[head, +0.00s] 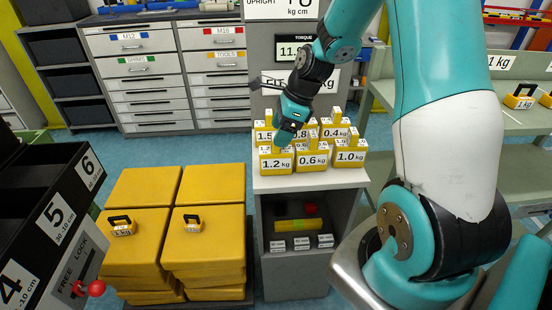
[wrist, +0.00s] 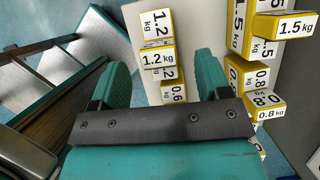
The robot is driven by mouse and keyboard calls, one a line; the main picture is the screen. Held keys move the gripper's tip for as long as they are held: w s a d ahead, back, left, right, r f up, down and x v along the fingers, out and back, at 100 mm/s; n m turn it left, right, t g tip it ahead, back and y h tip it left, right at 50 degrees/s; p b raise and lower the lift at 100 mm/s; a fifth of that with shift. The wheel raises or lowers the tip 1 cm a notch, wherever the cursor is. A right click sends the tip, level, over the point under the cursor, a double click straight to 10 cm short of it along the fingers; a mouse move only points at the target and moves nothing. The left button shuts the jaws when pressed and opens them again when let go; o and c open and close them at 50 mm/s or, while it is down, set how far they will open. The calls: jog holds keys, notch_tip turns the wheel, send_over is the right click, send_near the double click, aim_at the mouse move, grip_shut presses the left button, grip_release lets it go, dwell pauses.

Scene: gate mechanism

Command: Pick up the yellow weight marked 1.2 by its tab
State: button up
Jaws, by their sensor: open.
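The yellow weight marked 1.2 (head: 276,163) stands at the front left of the grey stand's top, its white label facing the front. My gripper (head: 286,132) is just above and behind its top in the head view, and partly hides the weights there. In the wrist view my gripper (wrist: 165,68) is open, with two teal fingers apart. Nothing is held. Whether a finger touches the tab cannot be told.
Other yellow weights crowd close by: 0.6 (head: 312,160), 1.0 (head: 350,157), 0.4 (head: 336,132) and 1.5 (head: 263,136). In the wrist view, 1.5 (wrist: 296,27) and 0.8 (wrist: 270,112) lie right of the fingers. Yellow stacked blocks (head: 210,230) stand left of the stand (head: 297,182).

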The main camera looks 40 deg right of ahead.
aim_at(271, 149)
jog(key=x, duration=0.5)
jog(key=shift+a+f+p, duration=0.1)
jog(key=shift+f+p, duration=0.25)
jog(key=shift+p, duration=0.05)
jog(key=shift+c, duration=0.2)
grip_shut()
